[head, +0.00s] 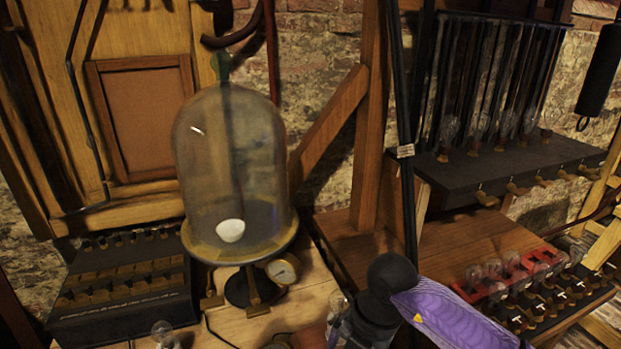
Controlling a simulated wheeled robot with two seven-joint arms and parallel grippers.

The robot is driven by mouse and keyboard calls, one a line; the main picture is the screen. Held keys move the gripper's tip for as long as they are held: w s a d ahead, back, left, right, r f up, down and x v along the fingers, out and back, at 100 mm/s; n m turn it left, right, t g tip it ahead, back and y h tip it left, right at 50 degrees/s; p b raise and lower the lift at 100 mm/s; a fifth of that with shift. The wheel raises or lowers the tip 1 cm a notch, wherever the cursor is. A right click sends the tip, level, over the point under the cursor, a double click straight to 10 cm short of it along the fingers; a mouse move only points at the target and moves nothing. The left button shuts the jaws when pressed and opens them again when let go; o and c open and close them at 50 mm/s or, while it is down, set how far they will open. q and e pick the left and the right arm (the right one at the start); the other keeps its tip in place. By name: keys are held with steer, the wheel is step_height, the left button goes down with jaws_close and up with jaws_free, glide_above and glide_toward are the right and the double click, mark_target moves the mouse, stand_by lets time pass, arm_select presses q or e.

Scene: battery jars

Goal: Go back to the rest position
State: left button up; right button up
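Neither of my grippers can be seen in the head view, so I cannot see whether either one holds anything. The task line names no object. A large glass bell jar (232,165) stands left of the middle on a round brass-coloured base. A small white cup-like thing (231,230) shows inside it, low down. A purple, finely striped thing with a small yellow mark (455,315) lies at the bottom edge, beside a black ball (391,274).
A dark box with rows of switches (124,285) sits at the left. A round gauge (283,269) is below the jar. Red-framed small bulbs (508,266) stand on the right bench. A dark shelf (508,165) carries tall glass tubes. A wooden post (372,115) rises mid-view.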

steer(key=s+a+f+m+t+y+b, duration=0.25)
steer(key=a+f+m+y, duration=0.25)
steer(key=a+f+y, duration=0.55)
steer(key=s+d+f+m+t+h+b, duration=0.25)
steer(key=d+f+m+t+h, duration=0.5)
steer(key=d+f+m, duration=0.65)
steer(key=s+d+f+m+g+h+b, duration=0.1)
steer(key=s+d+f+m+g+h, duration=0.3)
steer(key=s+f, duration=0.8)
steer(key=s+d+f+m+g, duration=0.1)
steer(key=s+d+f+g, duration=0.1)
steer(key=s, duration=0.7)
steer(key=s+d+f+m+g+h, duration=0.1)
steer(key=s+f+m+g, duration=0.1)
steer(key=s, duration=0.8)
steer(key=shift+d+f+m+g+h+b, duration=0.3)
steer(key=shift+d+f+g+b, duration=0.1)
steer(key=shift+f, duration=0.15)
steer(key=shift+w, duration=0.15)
